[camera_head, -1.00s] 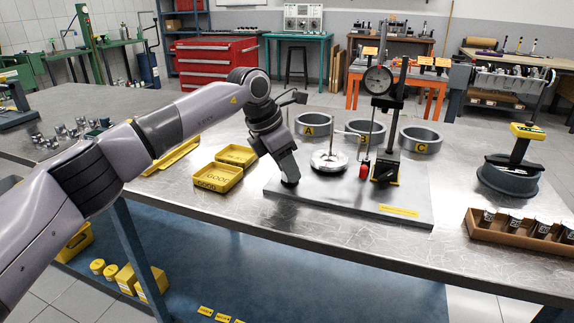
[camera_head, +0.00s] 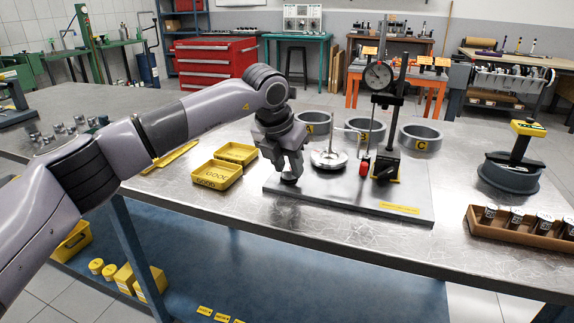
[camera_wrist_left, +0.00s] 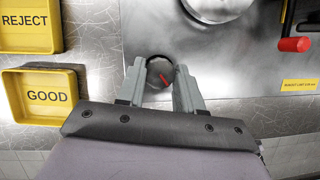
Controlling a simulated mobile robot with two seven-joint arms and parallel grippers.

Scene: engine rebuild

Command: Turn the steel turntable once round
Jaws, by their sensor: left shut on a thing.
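The steel turntable (camera_head: 328,158) is a bright round disc on the grey base plate (camera_head: 350,205). Its near edge also shows at the top of the left wrist view (camera_wrist_left: 215,8). My left gripper (camera_head: 288,176) points down at the left end of the plate, left of the turntable. In the left wrist view its two fingers (camera_wrist_left: 160,85) are shut on a round grey knob (camera_wrist_left: 158,72) with a red mark. The knob is mostly hidden by the gripper in the head view. My right gripper is not in view.
A dial gauge (camera_head: 378,75) on a black stand rises right of the turntable, with a red-handled lever (camera_head: 364,168) beside it. Rings A, B and C (camera_head: 420,137) stand behind. Yellow GOOD and REJECT trays (camera_head: 217,174) lie left of the plate. The plate's front is clear.

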